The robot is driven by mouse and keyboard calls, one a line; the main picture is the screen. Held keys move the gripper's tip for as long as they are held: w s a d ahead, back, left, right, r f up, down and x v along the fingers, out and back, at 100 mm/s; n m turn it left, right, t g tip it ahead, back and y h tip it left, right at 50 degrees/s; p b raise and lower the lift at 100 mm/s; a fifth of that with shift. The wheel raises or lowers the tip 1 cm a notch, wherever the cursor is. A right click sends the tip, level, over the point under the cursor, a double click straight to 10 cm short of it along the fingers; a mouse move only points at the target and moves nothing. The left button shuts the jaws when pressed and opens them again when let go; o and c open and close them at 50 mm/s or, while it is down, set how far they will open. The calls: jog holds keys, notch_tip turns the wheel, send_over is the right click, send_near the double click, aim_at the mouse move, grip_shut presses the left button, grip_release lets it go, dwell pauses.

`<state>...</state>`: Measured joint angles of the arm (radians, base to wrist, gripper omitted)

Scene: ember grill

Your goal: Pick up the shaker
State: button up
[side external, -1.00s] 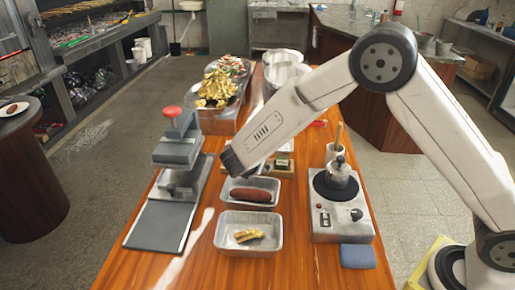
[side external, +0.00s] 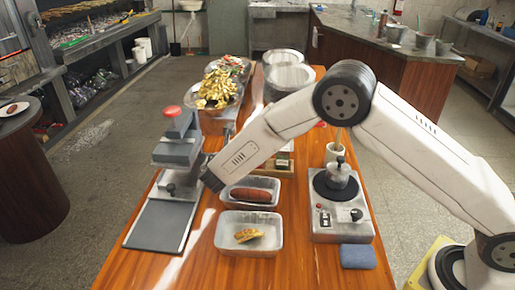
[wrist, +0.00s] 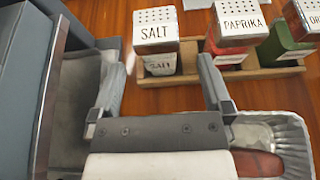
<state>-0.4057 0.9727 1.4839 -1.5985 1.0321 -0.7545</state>
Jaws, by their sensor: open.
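Several shakers with white perforated lids stand in a wooden rack (wrist: 215,77) in the wrist view. The task does not say which shaker. My gripper (wrist: 160,80) is open, its fingers pointing toward the salt shaker, with nothing held. In the side view, my gripper end (side external: 212,178) is left of the rack (side external: 283,163), which my arm partly hides.
A grey press (side external: 178,150) with a red knob stands close left of my gripper. A metal tray with a sausage (side external: 250,194) and a tray with yellow food (side external: 248,237) lie in front. A burner unit (side external: 340,205) is right.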

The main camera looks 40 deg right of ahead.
jog(key=shift+x, duration=2.65)
jog(key=shift+r, duration=0.1)
jog(key=c, duration=1.1)
jog(key=shift+r, duration=5)
